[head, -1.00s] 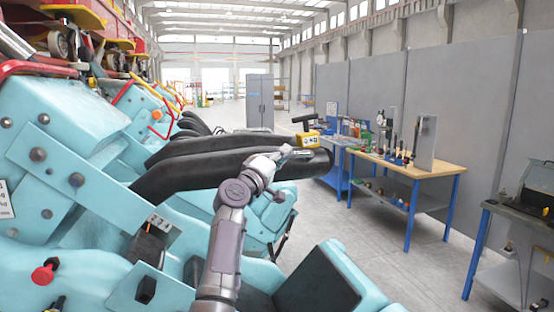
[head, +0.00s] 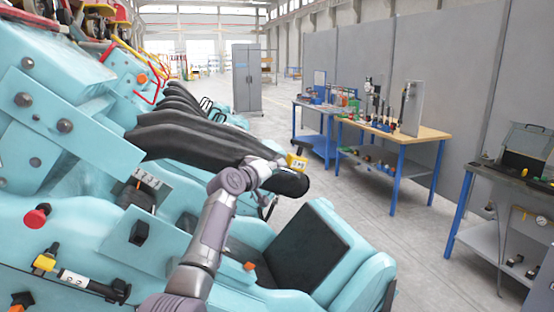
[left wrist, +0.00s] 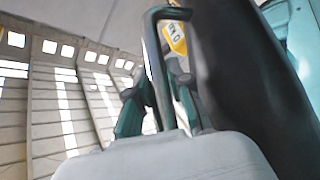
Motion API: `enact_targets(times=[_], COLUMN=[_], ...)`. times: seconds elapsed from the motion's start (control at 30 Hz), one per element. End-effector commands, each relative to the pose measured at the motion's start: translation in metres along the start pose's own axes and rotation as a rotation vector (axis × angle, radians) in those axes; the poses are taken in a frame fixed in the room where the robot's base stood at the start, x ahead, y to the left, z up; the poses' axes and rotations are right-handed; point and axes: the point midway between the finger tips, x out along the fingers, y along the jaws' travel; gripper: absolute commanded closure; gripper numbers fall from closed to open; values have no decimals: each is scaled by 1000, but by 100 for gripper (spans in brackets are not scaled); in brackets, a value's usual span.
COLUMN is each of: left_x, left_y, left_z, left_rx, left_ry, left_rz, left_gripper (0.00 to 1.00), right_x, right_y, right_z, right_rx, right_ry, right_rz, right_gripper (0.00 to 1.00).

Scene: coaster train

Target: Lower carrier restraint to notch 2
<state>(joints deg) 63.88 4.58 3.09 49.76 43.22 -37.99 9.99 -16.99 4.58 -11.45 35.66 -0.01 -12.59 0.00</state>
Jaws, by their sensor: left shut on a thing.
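The carrier restraint is a long black padded bar (head: 210,150) reaching from the turquoise carrier over the seat, its end sloping down to the right. A yellow tag (head: 297,160) with dark markings is at that end. My left gripper (head: 279,165) is shut at the bar's end, beside the tag. In the left wrist view, its fingers (left wrist: 160,98) close around a thin black handle (left wrist: 154,55), with the yellow tag (left wrist: 176,38) behind and the black pad (left wrist: 245,80) to the right. A number plate (head: 146,177) sits on the carrier; its pointer is unclear. My right gripper is not in view.
The turquoise seat (head: 345,265) with a black back lies below the bar. A red knob (head: 37,216) is at the left. A workbench (head: 400,131) and a side table (head: 500,175) stand to the right, with open grey floor between.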

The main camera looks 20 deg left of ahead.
Motion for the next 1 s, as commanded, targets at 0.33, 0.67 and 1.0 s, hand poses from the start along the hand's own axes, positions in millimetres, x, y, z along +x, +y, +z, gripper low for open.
enact_targets(times=[0.33, 0.67, 1.0], left_x=[0, 0, -8], left_y=[-4, -3, -3], left_z=[4, 3, 1], left_rx=[3, 2, 2], left_ry=[-9, -5, -2], left_rz=[-8, -5, -3], left_gripper=[100, 55, 55], right_x=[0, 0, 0], right_y=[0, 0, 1], right_z=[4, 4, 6], right_rx=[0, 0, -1], right_ry=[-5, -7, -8], right_rz=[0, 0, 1], right_gripper=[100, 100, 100])
